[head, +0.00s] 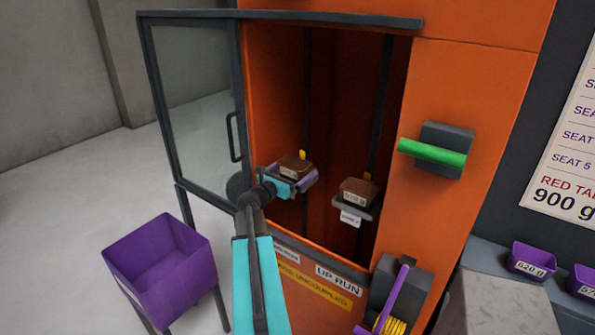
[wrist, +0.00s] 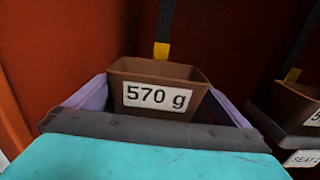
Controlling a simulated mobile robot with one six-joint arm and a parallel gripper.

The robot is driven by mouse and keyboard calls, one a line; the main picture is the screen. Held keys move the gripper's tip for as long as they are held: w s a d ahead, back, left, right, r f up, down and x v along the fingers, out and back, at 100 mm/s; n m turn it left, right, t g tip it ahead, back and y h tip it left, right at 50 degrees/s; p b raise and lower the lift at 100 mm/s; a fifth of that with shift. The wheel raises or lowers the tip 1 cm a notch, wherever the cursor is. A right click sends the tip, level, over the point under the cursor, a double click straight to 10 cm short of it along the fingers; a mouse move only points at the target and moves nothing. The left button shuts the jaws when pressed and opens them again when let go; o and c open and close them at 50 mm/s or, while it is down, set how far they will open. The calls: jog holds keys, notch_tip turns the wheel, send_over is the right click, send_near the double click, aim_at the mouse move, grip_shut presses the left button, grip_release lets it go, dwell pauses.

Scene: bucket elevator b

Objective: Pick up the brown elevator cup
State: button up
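A brown cup (head: 293,166) sits in the left part of the orange elevator's opening. In the wrist view this brown cup (wrist: 158,92) is straight ahead, upright, labelled "570 g". My gripper (head: 293,178) is at this cup, its purple fingers spread to either side of it. In the wrist view my gripper (wrist: 160,100) has its fingers close to the cup's sides; contact cannot be made out. The cup's underside is hidden behind the dark bar of the gripper. A second brown cup (head: 358,192) stands on a grey seat (head: 362,213) to the right.
A glass door (head: 195,100) stands open on the left. A purple bin (head: 165,265) stands front left. A green handle (head: 432,152) and a purple lever (head: 397,300) are on the right. Small purple cups (head: 532,260) stand on a bench at the far right.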

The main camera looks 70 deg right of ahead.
jog(key=c, duration=1.2)
jog(key=shift+r, duration=0.2)
